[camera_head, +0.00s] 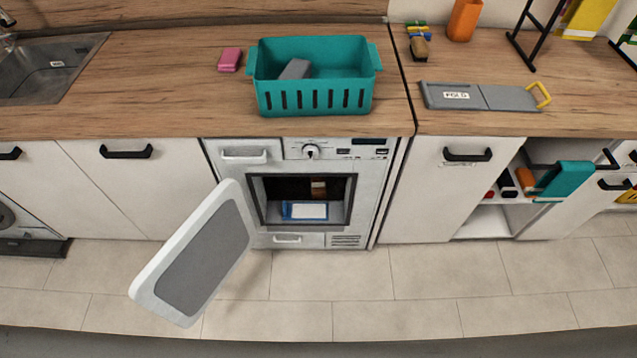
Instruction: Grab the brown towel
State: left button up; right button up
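The open washing machine (222,158) stands under the counter, its door (205,250) swung out to the left. Inside its dark opening, a small brown item (318,188) shows at the back; it may be the brown towel, but it is too small and shaded to be sure. A blue and white item (306,211) lies in front of it, low in the opening. Neither of my grippers is in view.
A teal basket (315,97) holding a grey item (295,69) stands on the counter above the machine. A pink item (230,59) lies left of it. A grey folding board (500,97) lies at right. A teal cloth (562,180) hangs below. The floor in front is clear.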

aim_at(318, 188)
jog(key=i+l+z, duration=0.25)
jog(key=i+l, duration=0.2)
jog(key=i+l+z, duration=0.2)
jog(key=i+l, duration=0.2)
jog(key=i, duration=0.2)
